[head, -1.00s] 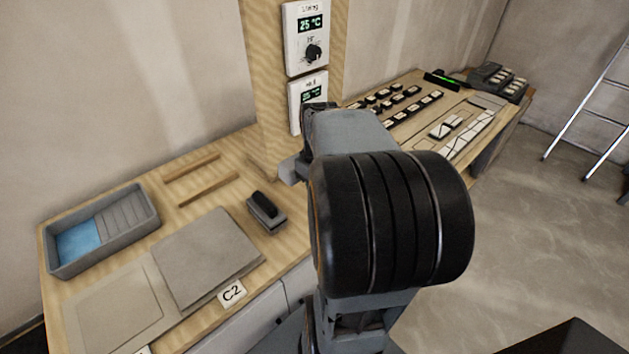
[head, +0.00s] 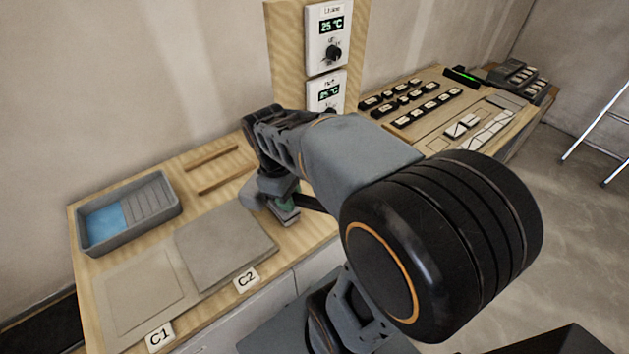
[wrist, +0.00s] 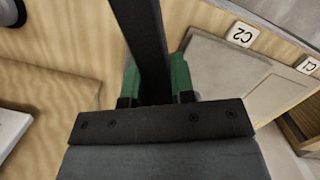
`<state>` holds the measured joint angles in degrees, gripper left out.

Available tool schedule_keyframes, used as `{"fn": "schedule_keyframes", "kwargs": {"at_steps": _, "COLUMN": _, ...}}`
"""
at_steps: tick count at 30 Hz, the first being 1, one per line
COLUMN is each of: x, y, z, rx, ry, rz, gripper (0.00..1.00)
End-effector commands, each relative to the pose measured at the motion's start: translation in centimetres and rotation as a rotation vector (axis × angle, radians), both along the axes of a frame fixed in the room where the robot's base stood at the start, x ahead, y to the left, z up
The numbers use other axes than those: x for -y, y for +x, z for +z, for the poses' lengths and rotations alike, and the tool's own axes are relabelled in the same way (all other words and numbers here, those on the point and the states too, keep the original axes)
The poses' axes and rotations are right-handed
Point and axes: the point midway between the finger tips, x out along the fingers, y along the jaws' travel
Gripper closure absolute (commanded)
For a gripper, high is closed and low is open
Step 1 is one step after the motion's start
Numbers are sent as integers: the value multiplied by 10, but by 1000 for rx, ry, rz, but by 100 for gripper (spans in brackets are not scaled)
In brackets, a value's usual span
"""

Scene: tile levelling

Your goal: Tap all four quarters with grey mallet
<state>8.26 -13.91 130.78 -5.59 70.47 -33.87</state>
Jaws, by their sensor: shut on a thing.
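My gripper (head: 286,205) is low over the bench, beside the right corner of the grey tile at C2 (head: 225,245). In the wrist view its green fingers (wrist: 158,85) are shut on a long black bar (wrist: 148,40), which looks like the mallet's handle. The bar also juts out to the right in the head view (head: 316,203). I cannot make out a grey mallet head. The C2 tile stands a little proud of the paler, flat C1 area (head: 142,292). Whether the tile is level I cannot tell.
A grey tray (head: 128,222) with a blue part stands at the bench's left end. Two wooden strips (head: 225,180) lie behind the C2 tile. A post with two thermostats (head: 328,42) rises behind my arm. Black blocks and white tiles (head: 462,126) lie further right.

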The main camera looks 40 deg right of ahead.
Motion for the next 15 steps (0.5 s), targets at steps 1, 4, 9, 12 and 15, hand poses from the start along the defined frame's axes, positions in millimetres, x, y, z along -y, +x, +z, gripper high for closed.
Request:
{"fn": "schedule_keyframes", "kwargs": {"at_steps": 1, "x": -12, "y": 0, "z": 7, "rx": -10, "ry": -5, "rz": 57, "gripper": 100}}
{"fn": "schedule_keyframes", "kwargs": {"at_steps": 4, "x": -29, "y": -3, "z": 9, "rx": -30, "ry": -19, "rz": 151, "gripper": 100}}
{"fn": "schedule_keyframes", "kwargs": {"at_steps": 9, "x": -47, "y": -11, "z": 10, "rx": -64, "ry": -46, "rz": 276, "gripper": 100}}
{"fn": "schedule_keyframes", "kwargs": {"at_steps": 12, "x": -43, "y": -19, "z": 5, "rx": -107, "ry": -79, "rz": 311, "gripper": 100}}
{"fn": "schedule_keyframes", "kwargs": {"at_steps": 15, "x": -40, "y": -20, "z": 4, "rx": -146, "ry": -109, "rz": 305, "gripper": 100}}
